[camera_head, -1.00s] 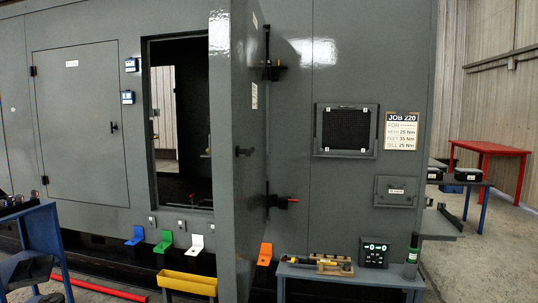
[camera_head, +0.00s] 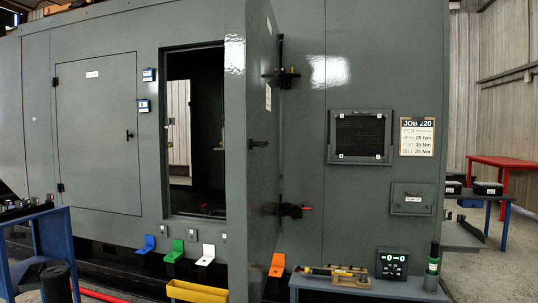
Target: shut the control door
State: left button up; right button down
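A tall grey door (camera_head: 250,150) stands swung open, seen nearly edge-on, sticking out from the grey enclosure wall. It has a dark handle (camera_head: 258,143) on its face and hinge hardware (camera_head: 292,210) along its right side. To its left is an open doorway (camera_head: 195,130) with a dark inside. Another door (camera_head: 98,130) further left is closed; I cannot tell from labels which is the control door. Neither of my grippers can be made out.
Blue, green, white and orange brackets (camera_head: 277,265) and a yellow tray (camera_head: 197,292) sit low by the wall. A small bench (camera_head: 370,288) with tools stands right of the door. A blue-framed cart (camera_head: 40,250) is at left.

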aim_at(253, 78)
jog(key=z, duration=0.3)
jog(key=k, duration=0.4)
jog(key=z, duration=0.6)
jog(key=i, duration=0.5)
jog(key=u, duration=1.2)
jog(key=i, duration=0.75)
jog(key=u, duration=0.85)
